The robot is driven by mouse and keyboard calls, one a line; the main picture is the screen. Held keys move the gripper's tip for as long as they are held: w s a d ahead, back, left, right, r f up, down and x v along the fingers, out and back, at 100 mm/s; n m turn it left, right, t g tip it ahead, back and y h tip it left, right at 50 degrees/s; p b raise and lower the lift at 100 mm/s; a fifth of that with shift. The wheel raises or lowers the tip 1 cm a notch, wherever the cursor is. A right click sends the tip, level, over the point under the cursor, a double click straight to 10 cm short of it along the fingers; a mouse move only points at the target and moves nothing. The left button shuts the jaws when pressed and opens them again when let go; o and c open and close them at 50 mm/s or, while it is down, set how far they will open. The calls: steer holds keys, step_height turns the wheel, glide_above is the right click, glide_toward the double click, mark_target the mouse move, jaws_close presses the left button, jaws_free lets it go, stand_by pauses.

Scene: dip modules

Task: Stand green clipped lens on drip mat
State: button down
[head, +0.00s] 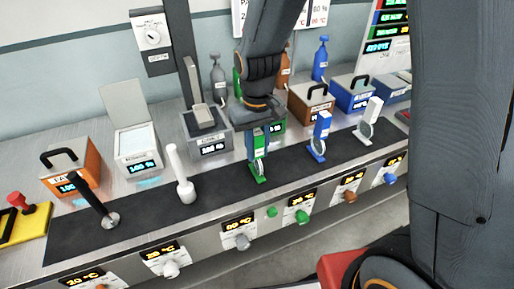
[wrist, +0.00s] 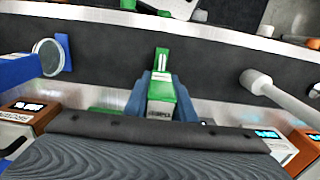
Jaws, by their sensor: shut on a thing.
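The green clipped lens (head: 258,153) is upright, with its green foot at the dark drip mat (head: 222,190); I cannot tell whether the foot touches it. My gripper (head: 261,129) is above, shut on the lens's upper green part. In the wrist view the green lens holder (wrist: 161,70) sits between the two blue-grey fingers of my gripper (wrist: 161,88), with the dark mat (wrist: 215,60) beyond. The lens disc is mostly hidden in the wrist view.
A blue clipped lens (head: 319,132) and a white one (head: 370,118) stand on the mat to the right. A white-handled tool (head: 180,175) and a black-handled one (head: 95,200) stand to the left. Heated boxes (head: 134,140) line the back. Knobs (head: 243,242) line the front.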

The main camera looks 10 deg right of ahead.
steer(key=shift+f, duration=0.1)
steer(key=c, duration=1.5)
jaws_free()
step_height(320, 180, up, 12)
steer(key=b, duration=0.2)
steer(key=shift+b, duration=0.35)
